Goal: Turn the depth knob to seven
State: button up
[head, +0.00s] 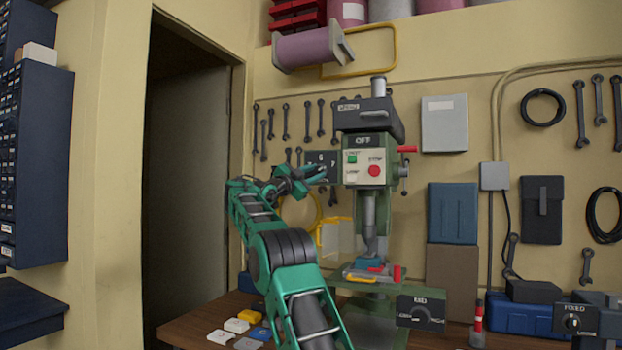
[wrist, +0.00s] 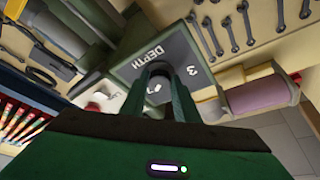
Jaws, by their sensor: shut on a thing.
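The depth panel (wrist: 165,45) is a dark grey square plate in a lighter frame. It carries the word DEPTH and a digit 3; other marks are partly hidden. In the head view the dark panel (head: 322,157) is on the left of the green drill press, behind my gripper. My gripper (wrist: 157,76) faces the panel, its two green fingers closed around the depth knob (wrist: 156,69). The fingers hide most of the knob, and its pointer setting cannot be read. In the head view my gripper (head: 318,173) reaches the panel from the left.
The drill press (head: 372,135) has a control box (head: 364,170) with a red button, close right of my gripper. A yellow clear guard (head: 337,237) is below. Wrenches hang on the wall behind. The workbench (head: 190,325) holds several small coloured blocks.

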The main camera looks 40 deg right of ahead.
jog(key=shift+w+a+r+m, duration=0.2)
jog(key=shift+w+m, duration=0.1)
jog(key=shift+m, duration=0.2)
dwell(0.3)
jog(key=o, duration=1.1)
jog(key=shift+c, duration=0.2)
jog(key=shift+d, duration=0.1)
jog(key=shift+f, duration=0.1)
jog(key=shift+a, duration=0.2)
jog(key=w+v, duration=0.1)
jog(key=v, duration=0.9)
jog(key=shift+s+a, duration=0.25)
jog(key=shift+s, duration=0.15)
jog(key=shift+d, duration=0.1)
